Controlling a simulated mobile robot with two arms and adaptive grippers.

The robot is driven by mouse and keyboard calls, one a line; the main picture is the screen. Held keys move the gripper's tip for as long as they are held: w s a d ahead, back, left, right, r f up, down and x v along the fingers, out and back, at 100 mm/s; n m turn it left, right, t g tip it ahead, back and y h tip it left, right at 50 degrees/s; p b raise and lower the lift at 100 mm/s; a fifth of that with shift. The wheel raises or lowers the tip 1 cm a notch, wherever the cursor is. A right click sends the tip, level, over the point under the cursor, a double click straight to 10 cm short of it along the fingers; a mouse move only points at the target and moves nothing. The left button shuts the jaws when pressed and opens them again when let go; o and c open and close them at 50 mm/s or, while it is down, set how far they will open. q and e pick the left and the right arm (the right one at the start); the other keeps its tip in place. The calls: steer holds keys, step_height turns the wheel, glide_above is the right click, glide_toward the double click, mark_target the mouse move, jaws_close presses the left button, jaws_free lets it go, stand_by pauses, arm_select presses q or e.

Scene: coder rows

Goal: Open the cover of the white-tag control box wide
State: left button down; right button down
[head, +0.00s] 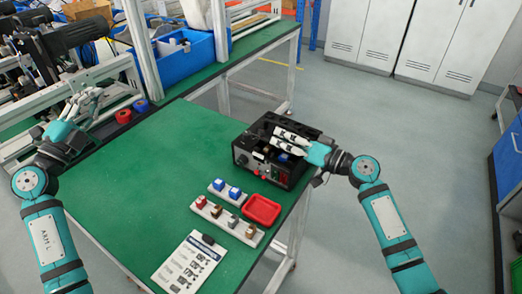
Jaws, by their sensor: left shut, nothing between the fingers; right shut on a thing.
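The black control box (243,156) stands near the right edge of the green table, with knobs and a red button on its front. A small pale patch on its front may be the white tag; it is too small to read. My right gripper (277,138) reaches in from the right over the top of the box and is shut on what appears to be its cover. The fingers hide much of the cover, so its angle is hard to tell. My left gripper (88,100) is shut and empty, above the table's left edge, far from the box.
A red tray (262,210), a white strip with blue blocks (220,187), a strip of coloured blocks (232,221) and a printed sheet (187,263) lie in front of the box. A blue bin (180,65) stands behind. The table's middle (165,150) is clear.

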steer(key=shift+w+d+r, duration=0.1)
steer(key=shift+d, duration=0.1)
arm_select(q)
steer(key=s+d+r+m+g+h, duration=0.1)
steer(key=d+r+m+g+h, duration=0.15)
steer(key=d+m+g, duration=0.85)
steer(key=d+r+m+g+h, duration=0.15)
steer(key=d+m+h, duration=0.3)
steer(key=d, duration=1.45)
steer(key=s+d+f+m+g+y, duration=0.2)
steer(key=s+d+f+m+y, duration=0.1)
steer(key=d+f+m+y, duration=0.25)
steer(key=w+d+f+m+y, duration=0.1)
steer(key=w+d+f+y, duration=0.1)
steer(key=f, duration=1.2)
steer(key=w+y, duration=0.1)
steer(key=y, duration=0.1)
steer(key=shift+w+d+f+m+y, duration=0.15)
steer(key=shift+d+f+m+y, duration=0.15)
steer(key=shift+f+y, duration=0.1)
